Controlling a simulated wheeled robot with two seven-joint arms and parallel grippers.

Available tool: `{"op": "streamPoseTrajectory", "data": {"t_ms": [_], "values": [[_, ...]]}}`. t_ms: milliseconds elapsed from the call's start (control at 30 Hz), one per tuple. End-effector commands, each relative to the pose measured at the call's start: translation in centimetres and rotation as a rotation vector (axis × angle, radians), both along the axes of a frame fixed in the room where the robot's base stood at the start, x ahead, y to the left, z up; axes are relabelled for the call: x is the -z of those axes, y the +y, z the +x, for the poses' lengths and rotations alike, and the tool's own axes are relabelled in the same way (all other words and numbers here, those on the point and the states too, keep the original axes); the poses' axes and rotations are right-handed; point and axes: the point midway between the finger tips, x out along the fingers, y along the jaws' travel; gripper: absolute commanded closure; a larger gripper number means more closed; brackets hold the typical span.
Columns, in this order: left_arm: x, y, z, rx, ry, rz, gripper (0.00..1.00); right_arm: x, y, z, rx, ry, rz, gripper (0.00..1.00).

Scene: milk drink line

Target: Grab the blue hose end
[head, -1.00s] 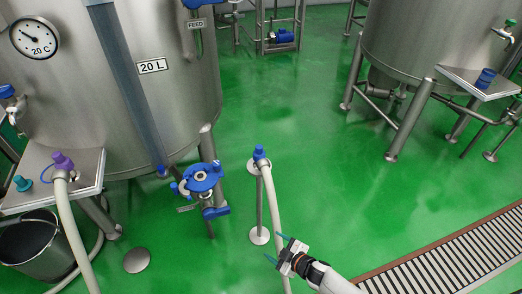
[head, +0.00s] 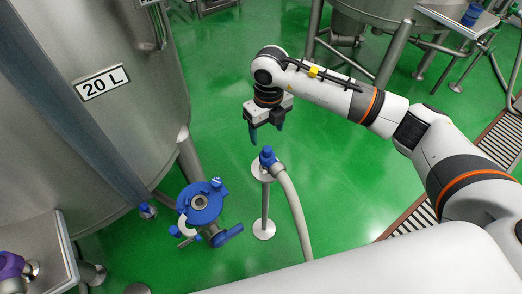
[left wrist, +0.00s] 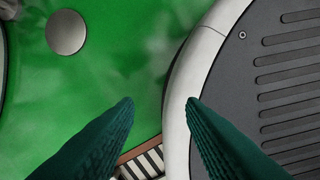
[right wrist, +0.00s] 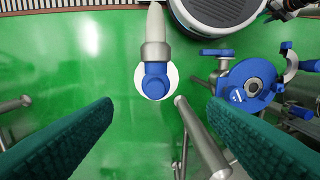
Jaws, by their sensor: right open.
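The blue hose end (head: 267,157) sits on top of a small round-plated metal stand, with its pale hose (head: 294,209) curving down to the right. My right gripper (head: 266,137) is open and empty, pointing down just above the hose end and apart from it. In the right wrist view the hose end (right wrist: 155,82) shows ahead, between the spread green fingers (right wrist: 155,125) and beyond their tips. My left gripper (left wrist: 160,103) is open and empty over the green floor and my own base. It is not in the head view.
A blue-topped valve (head: 202,202) stands close left of the hose stand (head: 265,212). A large steel tank (head: 110,85) marked 20 L fills the left. A purple hose end (head: 10,265) is at the lower left. Green floor is clear behind the stand.

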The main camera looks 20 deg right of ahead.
Motion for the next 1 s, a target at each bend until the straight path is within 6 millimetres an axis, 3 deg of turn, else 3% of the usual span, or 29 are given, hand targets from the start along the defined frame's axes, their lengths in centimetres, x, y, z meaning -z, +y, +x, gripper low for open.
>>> {"op": "streamPoseTrajectory", "data": {"t_ms": [100,300,700,833,1000], "values": [[0.1,-0.5,-2.2,-0.002,0.032,-0.005,0.64,1.3,-0.4,0.0,0.001,-0.004,-0.023,0.33],[-0.1,-1.8,-3.6,0.0,0.054,-0.02,0.64,4.8,-0.4,0.0,0.002,-0.003,-0.019,0.33],[-0.7,-1.2,-1.6,0.001,0.023,-0.014,0.64,9.0,-0.4,0.0,0.0,-0.001,-0.015,0.33],[-0.7,-1.1,-1.6,-0.001,0.021,-0.014,0.64,10.8,-0.4,0.1,0.001,-0.002,-0.015,0.33],[-0.7,-1.1,-1.7,-0.003,0.024,-0.012,0.64,11.8,-0.4,0.2,-0.001,-0.005,-0.015,0.33]]}}
